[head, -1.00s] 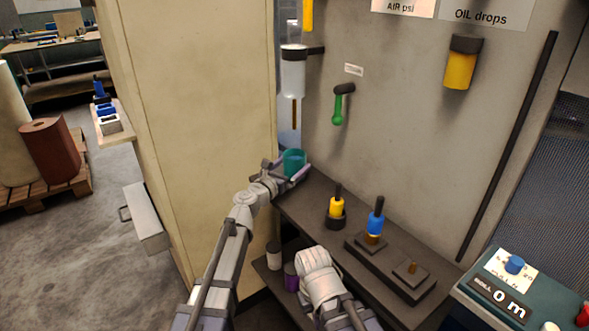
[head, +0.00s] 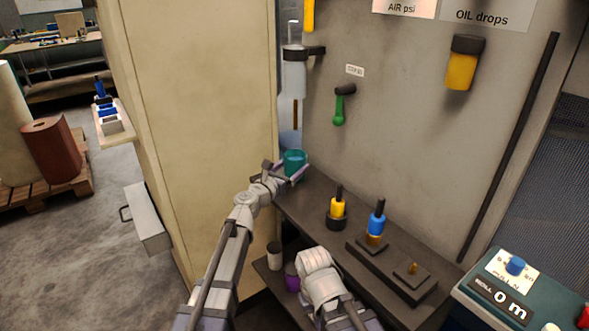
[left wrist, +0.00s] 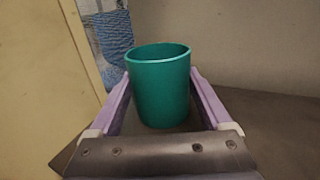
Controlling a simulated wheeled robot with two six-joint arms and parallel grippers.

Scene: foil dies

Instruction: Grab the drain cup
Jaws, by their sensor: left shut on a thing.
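The drain cup is a teal cup (head: 294,163) at the far left end of the dark shelf, close to the tall beige cabinet. In the left wrist view the cup (left wrist: 160,88) stands upright between the two lilac fingers. My left gripper (head: 292,172) is shut on the cup, one finger on each side. Whether the cup's base touches the shelf is hidden. My right arm comes in at the bottom middle, and its fingertips are not visible.
A clear bowl (head: 295,75) hangs on the wall above the cup, beside a green-handled lever (head: 339,108). A yellow tool (head: 337,208) and a blue tool (head: 376,218) stand on the dark shelf (head: 318,196). The beige cabinet (head: 195,120) borders the left side.

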